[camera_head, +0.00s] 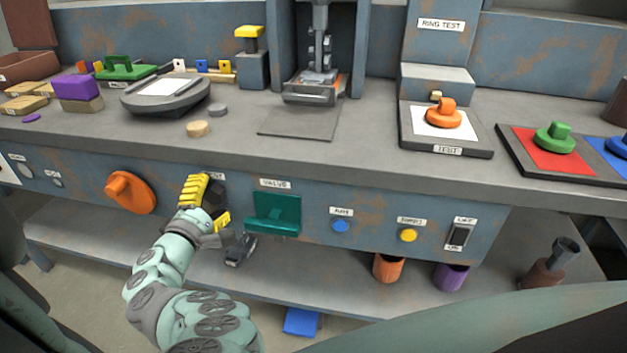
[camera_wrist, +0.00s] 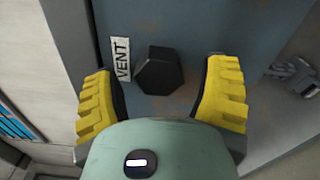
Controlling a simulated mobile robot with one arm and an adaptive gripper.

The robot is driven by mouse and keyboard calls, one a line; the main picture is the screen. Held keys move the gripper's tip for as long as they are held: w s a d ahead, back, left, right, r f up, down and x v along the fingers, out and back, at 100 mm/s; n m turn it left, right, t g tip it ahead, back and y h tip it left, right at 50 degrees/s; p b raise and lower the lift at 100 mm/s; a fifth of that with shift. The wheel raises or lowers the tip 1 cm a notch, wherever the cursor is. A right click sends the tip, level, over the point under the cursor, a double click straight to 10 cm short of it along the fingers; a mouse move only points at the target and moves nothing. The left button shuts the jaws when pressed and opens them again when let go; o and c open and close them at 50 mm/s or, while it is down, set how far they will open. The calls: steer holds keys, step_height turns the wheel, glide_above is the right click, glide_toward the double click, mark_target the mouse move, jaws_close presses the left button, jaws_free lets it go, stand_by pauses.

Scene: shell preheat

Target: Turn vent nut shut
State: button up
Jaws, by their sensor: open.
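The vent nut (camera_wrist: 158,74) is a dark hexagonal knob on the blue-grey panel, with a white VENT label (camera_wrist: 121,59) beside it in the wrist view. My gripper (camera_wrist: 163,95) is open, its yellow fingers on either side of the nut with a visible gap at each side. In the head view my gripper (camera_head: 207,207) is at the panel front. The dark nut (camera_head: 214,196) shows partly between the yellow fingers there, and the fingers and wrist hide some of it and of its label.
An orange knob (camera_head: 130,192) is to the left on the panel. A teal valve handle (camera_head: 273,212) is close on the right, under its VALVE label. A metal fitting (camera_head: 240,249) sits below my gripper. Blue (camera_head: 341,226) and yellow (camera_head: 407,235) buttons are farther right.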

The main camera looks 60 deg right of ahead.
steer(key=shift+a, duration=0.1)
steer(key=v, duration=1.2)
steer(key=shift+w, duration=0.1)
